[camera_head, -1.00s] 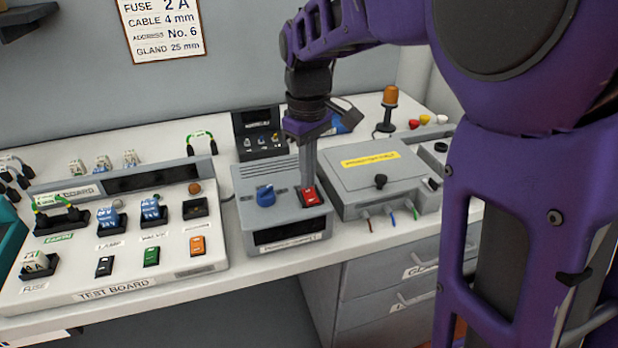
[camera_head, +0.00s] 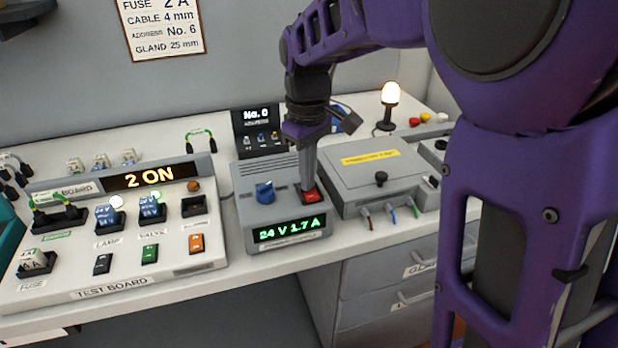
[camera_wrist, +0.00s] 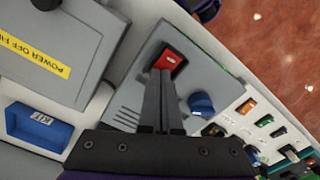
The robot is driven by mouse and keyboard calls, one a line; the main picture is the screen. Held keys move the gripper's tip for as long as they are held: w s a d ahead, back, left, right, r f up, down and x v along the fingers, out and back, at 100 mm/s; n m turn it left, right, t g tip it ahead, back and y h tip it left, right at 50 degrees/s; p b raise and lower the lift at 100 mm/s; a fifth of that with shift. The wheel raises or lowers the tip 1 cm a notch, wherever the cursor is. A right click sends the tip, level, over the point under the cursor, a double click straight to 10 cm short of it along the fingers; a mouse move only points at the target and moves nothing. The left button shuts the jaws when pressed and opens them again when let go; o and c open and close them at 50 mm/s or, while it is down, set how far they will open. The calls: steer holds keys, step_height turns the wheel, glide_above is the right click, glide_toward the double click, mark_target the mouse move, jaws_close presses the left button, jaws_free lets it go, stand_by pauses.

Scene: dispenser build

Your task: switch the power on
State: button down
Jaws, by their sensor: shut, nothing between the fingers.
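The grey power supply box (camera_head: 284,226) stands on the bench, with a blue knob (camera_head: 265,192) and a red rocker switch (camera_head: 312,198) on top. Its front display (camera_head: 287,229) is lit green and reads "24 V 1.7 A". My gripper (camera_head: 308,186) is shut and empty, pointing down with its fingertips at the red switch. In the wrist view the shut fingers (camera_wrist: 161,75) reach the near edge of the red switch (camera_wrist: 170,60) and hide part of it. I cannot tell whether they still press on it.
The test board (camera_head: 130,268) on the left has a lit display (camera_head: 150,177) reading "2 ON". A lamp (camera_head: 391,93) glows at the back right. A small black unit (camera_head: 258,116) shows "No. 0". A grey lidded box (camera_head: 375,170) stands close right of the supply.

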step_height(320, 180, up, 7)
steer(key=p, duration=0.6)
stand_by(0.6)
